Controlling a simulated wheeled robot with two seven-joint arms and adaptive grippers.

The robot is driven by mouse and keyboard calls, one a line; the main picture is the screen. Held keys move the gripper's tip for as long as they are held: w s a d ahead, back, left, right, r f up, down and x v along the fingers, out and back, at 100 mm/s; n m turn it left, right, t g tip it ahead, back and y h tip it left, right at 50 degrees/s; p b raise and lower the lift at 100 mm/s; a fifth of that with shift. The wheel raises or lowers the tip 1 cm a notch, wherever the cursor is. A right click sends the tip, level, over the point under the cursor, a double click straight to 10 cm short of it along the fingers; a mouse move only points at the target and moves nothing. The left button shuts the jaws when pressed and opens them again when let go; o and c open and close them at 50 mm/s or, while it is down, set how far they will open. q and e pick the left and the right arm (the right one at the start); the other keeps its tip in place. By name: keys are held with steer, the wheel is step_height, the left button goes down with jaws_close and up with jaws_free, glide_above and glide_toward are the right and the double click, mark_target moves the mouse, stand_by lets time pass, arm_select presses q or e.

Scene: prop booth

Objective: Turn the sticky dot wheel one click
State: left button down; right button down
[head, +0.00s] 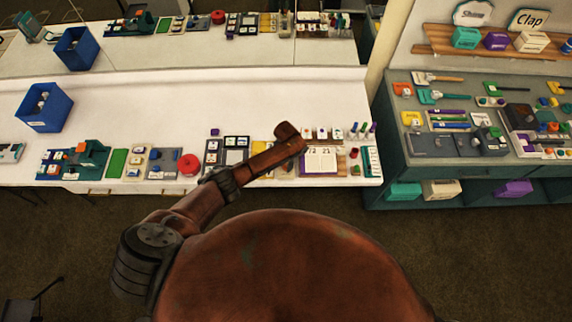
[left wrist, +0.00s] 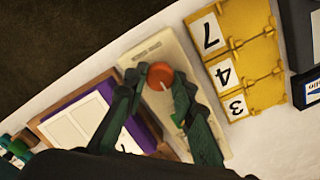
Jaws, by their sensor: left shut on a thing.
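The sticky dot wheel shows in the left wrist view as a round orange-red knob (left wrist: 160,75) with a white pointer line. It sits on a long cream base plate (left wrist: 149,50) on the white table. My left gripper (left wrist: 161,84) has its dark green fingers on either side of the knob and is shut on it. The gripper and my arm hide part of the plate. In the head view my left arm reaches over the table and mostly covers this spot. My right gripper is in neither view.
A yellow number flip board (left wrist: 240,62) lies on one side of the plate, and a purple-edged book (left wrist: 85,118) lies close on the other. A red round object (head: 189,165) and a blue bin (head: 44,107) stand further left. The back of the white table is clear.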

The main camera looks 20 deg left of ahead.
arm_select(q)
steer(key=shift+r, duration=0.1)
steer(key=c, duration=1.6)
jaws_free()
step_height(320, 180, up, 12)
